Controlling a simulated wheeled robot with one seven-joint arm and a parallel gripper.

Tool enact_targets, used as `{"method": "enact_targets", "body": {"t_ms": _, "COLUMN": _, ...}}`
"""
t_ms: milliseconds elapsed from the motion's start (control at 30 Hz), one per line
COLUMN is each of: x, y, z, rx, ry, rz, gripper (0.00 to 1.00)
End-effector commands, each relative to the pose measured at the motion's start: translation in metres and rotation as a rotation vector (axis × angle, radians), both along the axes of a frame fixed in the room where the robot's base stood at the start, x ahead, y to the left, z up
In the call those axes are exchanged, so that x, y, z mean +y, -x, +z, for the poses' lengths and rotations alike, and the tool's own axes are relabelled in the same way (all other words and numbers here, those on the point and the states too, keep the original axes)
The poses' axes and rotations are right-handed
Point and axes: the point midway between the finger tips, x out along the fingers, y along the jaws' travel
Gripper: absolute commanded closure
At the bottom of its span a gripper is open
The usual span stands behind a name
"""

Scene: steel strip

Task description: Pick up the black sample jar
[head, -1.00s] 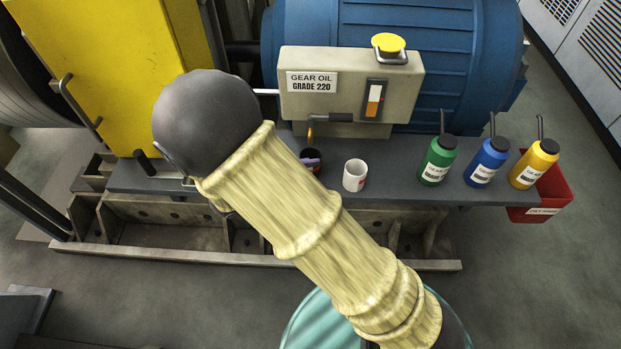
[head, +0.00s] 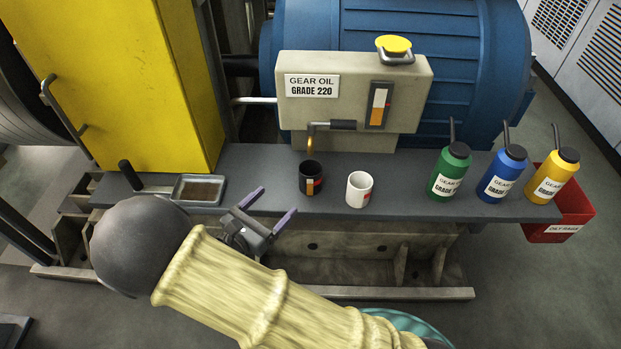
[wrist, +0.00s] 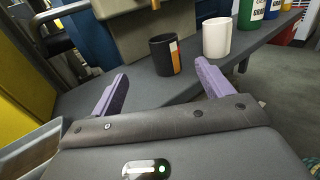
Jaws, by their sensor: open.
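The black sample jar (head: 311,178) stands upright on the grey shelf, below the brass spout of the gear oil box. It has an orange and white stripe and a red patch. In the wrist view the jar (wrist: 163,56) stands ahead of my gripper, between the lines of its two fingers. My gripper (head: 268,211) has purple fingers spread apart and empty, at the shelf's front edge, left of and nearer than the jar. The fingers (wrist: 162,88) do not touch the jar.
A white jar (head: 359,189) stands close to the right of the black one. Green (head: 449,171), blue (head: 503,174) and yellow (head: 551,176) oil bottles stand farther right. A shallow tray (head: 198,190) lies at left. The spout (head: 311,141) hangs above the black jar.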

Motion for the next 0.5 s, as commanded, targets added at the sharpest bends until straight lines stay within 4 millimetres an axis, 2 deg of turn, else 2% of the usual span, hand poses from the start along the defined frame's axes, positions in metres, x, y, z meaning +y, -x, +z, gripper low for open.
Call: {"method": "enact_targets", "body": {"t_ms": 500, "x": -0.055, "y": -0.074, "z": -0.002, "rx": 0.000, "ry": -0.001, "rz": -0.004, "gripper": 0.21}}
